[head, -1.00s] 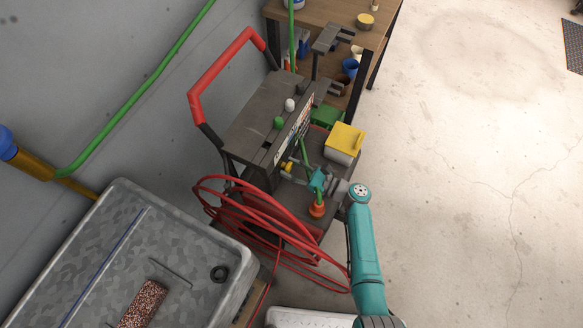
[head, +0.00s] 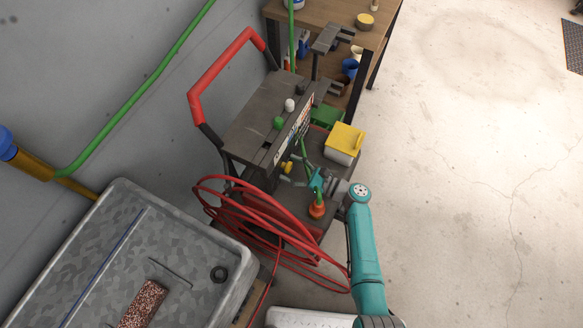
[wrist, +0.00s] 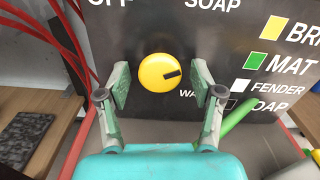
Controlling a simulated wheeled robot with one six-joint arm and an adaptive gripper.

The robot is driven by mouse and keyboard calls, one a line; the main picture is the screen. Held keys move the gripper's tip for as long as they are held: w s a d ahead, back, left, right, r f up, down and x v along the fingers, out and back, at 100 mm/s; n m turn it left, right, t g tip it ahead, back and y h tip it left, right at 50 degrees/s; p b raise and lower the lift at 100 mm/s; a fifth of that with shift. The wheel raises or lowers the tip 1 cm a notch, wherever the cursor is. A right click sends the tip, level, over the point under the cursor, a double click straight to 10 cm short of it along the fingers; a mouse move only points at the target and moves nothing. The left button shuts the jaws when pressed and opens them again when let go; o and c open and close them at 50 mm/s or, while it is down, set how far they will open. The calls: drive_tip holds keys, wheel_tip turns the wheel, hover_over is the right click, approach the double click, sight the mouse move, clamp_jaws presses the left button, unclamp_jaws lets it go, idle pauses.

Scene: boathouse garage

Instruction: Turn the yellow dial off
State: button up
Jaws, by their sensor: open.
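The yellow dial (wrist: 156,73) is round, on the dark front panel (wrist: 135,30) of the washer cart. Its black mark points right and slightly up. "OFF" is printed at upper left, "SOAP" at upper right, and a partly hidden label starting "WA" at lower right. In the head view the dial (head: 286,167) is small on the cart's side. My gripper (wrist: 158,88) is open, with one finger on each side of the dial and visible gaps to it. The head view also shows my gripper (head: 295,171) at the panel.
A red hose (head: 235,205) lies coiled beside the cart. A yellow-lidded box (head: 344,142) and an orange-based item (head: 317,210) stand near my wrist. Green tubing (wrist: 238,115) passes close to the right finger.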

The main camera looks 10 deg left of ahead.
drive_tip(key=shift+d, duration=0.1)
drive_tip(key=v, duration=0.7)
drive_tip(key=shift+d, duration=0.15)
drive_tip(key=shift+s, duration=0.1)
